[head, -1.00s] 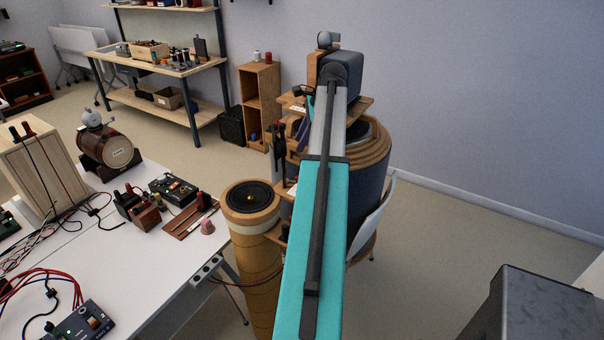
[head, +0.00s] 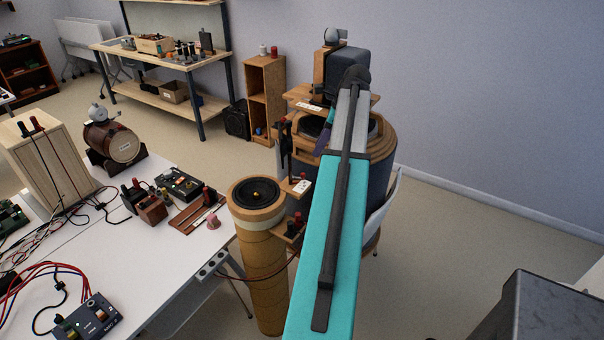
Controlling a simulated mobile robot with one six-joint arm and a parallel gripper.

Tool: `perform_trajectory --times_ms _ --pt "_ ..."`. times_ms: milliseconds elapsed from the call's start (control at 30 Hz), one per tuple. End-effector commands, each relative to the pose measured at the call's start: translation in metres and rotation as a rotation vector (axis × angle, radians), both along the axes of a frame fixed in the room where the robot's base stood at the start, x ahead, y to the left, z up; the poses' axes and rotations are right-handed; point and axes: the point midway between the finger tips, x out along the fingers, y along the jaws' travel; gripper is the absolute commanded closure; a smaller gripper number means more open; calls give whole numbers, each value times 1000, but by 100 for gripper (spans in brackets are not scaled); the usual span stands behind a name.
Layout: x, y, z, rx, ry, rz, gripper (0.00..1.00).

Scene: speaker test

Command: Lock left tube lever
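The left tube (head: 262,270) is a tall tan cylinder with a dark speaker cone on top, standing beside the white table. Small wooden brackets jut from its right side, one with a white label (head: 301,187), the lower one with a red-topped post (head: 298,218). Dark upright parts (head: 285,145) stand just behind them; I cannot tell which part is the lever or how it is set. My teal and grey arm reaches forward over the wider tube. A purple and teal piece at its far end, behind the tube, seems to be my gripper (head: 323,138); its fingertips are not clear.
A wide dark-sided tube (head: 380,150) with a wooden rim stands right of the left tube, partly hidden by my arm. A white chair (head: 382,215) is close to it. The white table (head: 150,265) at left holds wired devices. Open floor lies at right.

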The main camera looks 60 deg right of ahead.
Motion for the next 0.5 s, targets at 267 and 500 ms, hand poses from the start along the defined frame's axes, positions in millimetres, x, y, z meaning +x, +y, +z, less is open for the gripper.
perform_trajectory --times_ms 267,500 --pt "10 5 -23 1 0 2 67" --pt "19 8 -46 1 0 3 67"
